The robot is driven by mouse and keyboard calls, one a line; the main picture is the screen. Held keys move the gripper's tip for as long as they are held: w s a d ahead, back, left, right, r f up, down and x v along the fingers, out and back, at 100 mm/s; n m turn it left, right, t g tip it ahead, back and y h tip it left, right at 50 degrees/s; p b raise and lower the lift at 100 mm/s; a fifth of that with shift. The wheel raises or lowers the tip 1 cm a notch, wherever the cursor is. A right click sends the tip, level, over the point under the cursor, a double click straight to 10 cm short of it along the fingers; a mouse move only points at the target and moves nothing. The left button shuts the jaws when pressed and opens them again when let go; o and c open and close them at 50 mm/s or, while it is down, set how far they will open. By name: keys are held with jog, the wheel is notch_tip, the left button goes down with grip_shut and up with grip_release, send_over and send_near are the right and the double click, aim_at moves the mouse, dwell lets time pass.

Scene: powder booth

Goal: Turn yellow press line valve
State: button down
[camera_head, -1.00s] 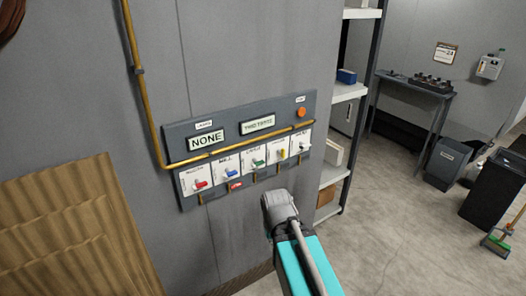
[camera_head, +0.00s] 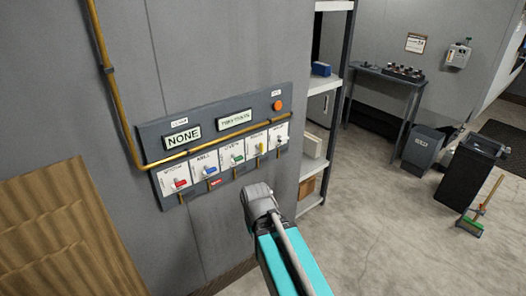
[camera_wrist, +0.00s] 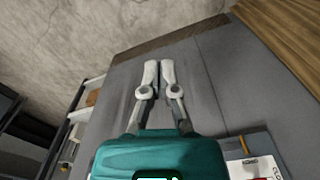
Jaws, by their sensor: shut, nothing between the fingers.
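The yellow valve (camera_head: 260,147) is a small lever on a white plate, fourth from the left in the row on the grey wall panel (camera_head: 150,134). Red (camera_head: 180,184), blue (camera_head: 209,171) and green (camera_head: 237,159) levers sit to its left, and a paler one (camera_head: 280,140) to its right. In the wrist view my gripper (camera_wrist: 159,66) has its two pale fingers together, with nothing between them. It points away from the panel, whose corner (camera_wrist: 236,147) shows at the lower right. In the head view my arm's end is below the panel, apart from the valve; the fingers are hidden there.
A brass pipe (camera_head: 105,70) runs down the wall and along the panel. Display plates and an orange button (camera_head: 278,105) sit above the levers. A shelf rack (camera_head: 331,82) stands right of the wall; bins (camera_head: 468,178) and a broom (camera_head: 482,209) stand farther right. Open floor lies between.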

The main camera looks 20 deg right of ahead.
jog(key=c, duration=1)
grip_release()
jog(key=shift+w, duration=0.2)
jog(key=o, duration=0.3)
jog(key=w, duration=0.2)
jog(key=w+n+t+y, duration=0.1)
jog(key=w, duration=0.2)
jog(key=w+d+t+y, duration=0.1)
jog(key=w, duration=0.1)
jog(key=shift+w+r+n, duration=0.3)
jog(key=shift+w+r, duration=0.05)
jog(key=shift+r, duration=0.05)
jog(key=n+t+y, duration=0.2)
jog(key=t+y, duration=0.1)
jog(key=t, duration=0.8)
send_near(263, 145)
jog(key=s+r, duration=0.1)
jog(key=s, duration=0.1)
jog(key=shift+d+r, duration=0.1)
jog(key=shift+d, duration=0.15)
jog(key=shift+w, duration=0.1)
jog(key=b+x, duration=0.1)
jog(key=x, duration=0.3)
jog(key=b+x, duration=0.2)
jog(key=x, duration=0.3)
jog(key=b+x, duration=0.2)
jog(key=x, duration=0.2)
jog(key=shift+w+f, duration=0.15)
jog(key=shift+f, duration=0.25)
